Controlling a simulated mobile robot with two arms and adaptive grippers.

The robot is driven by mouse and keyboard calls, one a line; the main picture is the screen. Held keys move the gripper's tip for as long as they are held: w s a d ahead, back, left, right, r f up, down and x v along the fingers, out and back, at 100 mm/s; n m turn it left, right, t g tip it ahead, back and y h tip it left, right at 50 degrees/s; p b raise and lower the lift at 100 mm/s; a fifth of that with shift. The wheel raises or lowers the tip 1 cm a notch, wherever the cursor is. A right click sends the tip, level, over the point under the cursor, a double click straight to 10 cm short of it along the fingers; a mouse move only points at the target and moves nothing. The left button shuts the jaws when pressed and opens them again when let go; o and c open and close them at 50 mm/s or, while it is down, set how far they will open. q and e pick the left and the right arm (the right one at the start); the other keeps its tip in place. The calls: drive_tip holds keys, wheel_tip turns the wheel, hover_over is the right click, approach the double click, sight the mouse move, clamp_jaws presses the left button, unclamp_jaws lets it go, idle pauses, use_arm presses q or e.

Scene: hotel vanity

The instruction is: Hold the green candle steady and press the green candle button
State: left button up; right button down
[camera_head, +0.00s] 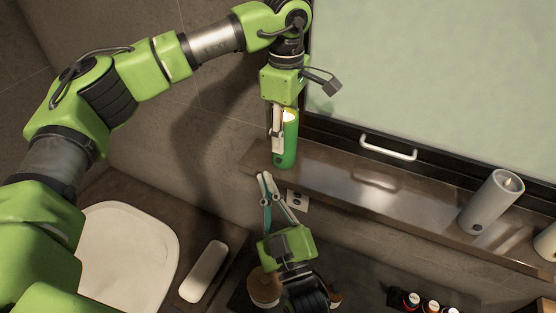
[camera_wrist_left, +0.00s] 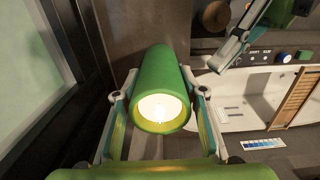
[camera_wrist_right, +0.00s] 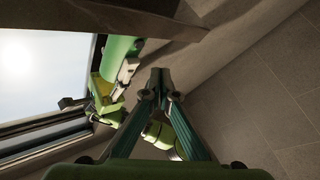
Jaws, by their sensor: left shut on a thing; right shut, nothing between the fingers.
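The green candle (camera_head: 289,143) is a tall, roughly upright cylinder at the left end of the wall shelf. My left gripper (camera_head: 277,135) points down from above and is shut on it. In the left wrist view the candle (camera_wrist_left: 163,75) sits between both fingers, its top glowing warm yellow. A small dark round spot (camera_head: 281,158), likely the button, shows low on its side. I cannot tell whether its base touches the shelf. My right gripper (camera_head: 265,177) is shut and empty, its tips just below and left of the candle's base, apart from it in the picture.
The shelf (camera_head: 340,178) runs right under a framed mirror (camera_head: 430,70) with a white handle (camera_head: 388,147). A grey candle (camera_head: 491,201) stands toward its right end. Below are a wall socket (camera_head: 297,200), a white basin (camera_head: 130,255) and several small bottles (camera_head: 411,300).

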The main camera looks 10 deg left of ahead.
drive_tip(key=shift+s+a, duration=0.2)
drive_tip(key=shift+s, duration=0.85)
use_arm(q)
drive_tip(key=o, duration=1.3)
drive_tip(key=shift+o, duration=0.2)
wheel_tip(320, 180, up, 12)
drive_tip(key=shift+r, duration=0.1)
use_arm(e)
drive_tip(key=shift+f, duration=0.1)
